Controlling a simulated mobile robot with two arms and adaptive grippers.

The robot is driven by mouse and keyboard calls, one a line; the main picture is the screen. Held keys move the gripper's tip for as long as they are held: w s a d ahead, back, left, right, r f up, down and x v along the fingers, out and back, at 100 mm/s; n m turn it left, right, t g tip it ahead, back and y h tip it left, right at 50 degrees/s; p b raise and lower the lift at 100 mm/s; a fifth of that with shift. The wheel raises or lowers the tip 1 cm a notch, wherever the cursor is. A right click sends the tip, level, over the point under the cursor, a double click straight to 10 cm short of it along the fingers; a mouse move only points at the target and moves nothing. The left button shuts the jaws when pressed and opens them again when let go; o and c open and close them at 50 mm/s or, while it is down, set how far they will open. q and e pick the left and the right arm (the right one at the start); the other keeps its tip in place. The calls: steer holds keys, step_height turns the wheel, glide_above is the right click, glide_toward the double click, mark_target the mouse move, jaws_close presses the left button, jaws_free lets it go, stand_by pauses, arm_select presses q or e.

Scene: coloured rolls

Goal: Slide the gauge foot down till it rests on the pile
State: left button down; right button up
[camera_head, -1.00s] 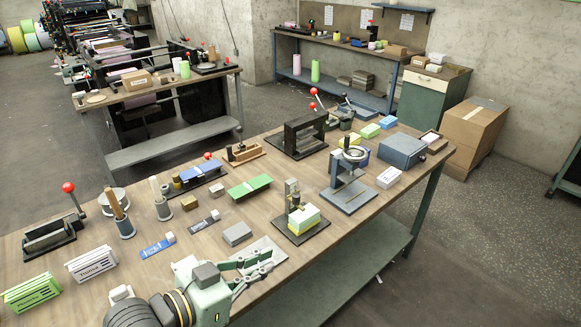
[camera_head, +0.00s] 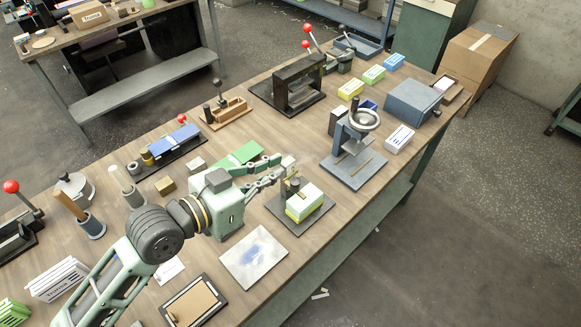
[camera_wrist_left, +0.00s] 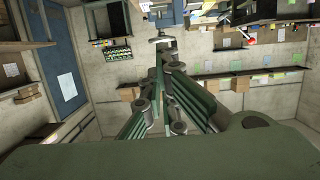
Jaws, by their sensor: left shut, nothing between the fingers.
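The gauge (camera_head: 291,186) stands on a dark base plate on the wooden table, with a short upright post and a dark and brass-coloured foot part. The pile (camera_head: 305,203), pale on top and yellow below, sits on that base in front of the post. I cannot tell whether the foot touches the pile. My left gripper (camera_head: 278,169) is shut and empty, its fingertips just behind and left of the gauge post; contact is unclear. The left wrist view shows its green fingers (camera_wrist_left: 165,75) close together, with no gauge recognisable. My right gripper is not in view.
A grey hand-wheel press (camera_head: 352,165) stands right of the gauge. A green tray (camera_head: 240,158) lies behind my gripper. A pale plate (camera_head: 253,258) lies in front near the table edge. Blue, green and yellow boxes and a grey-blue box (camera_head: 413,102) stand at the back right.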

arm_select(q)
steer(key=p, duration=0.2)
glide_above(295, 185)
steer(key=f, duration=0.3)
steer(key=f+b, duration=0.1)
steer(key=f, duration=0.2)
steer(key=f+b, duration=0.1)
steer(key=f, duration=0.1)
steer(key=shift+s+a+f, duration=0.2)
steer(key=shift+a+f, duration=0.15)
steer(key=shift+a, duration=0.05)
steer(key=shift+f+b, duration=0.3)
steer(key=shift+b, duration=0.1)
steer(key=shift+r, duration=0.1)
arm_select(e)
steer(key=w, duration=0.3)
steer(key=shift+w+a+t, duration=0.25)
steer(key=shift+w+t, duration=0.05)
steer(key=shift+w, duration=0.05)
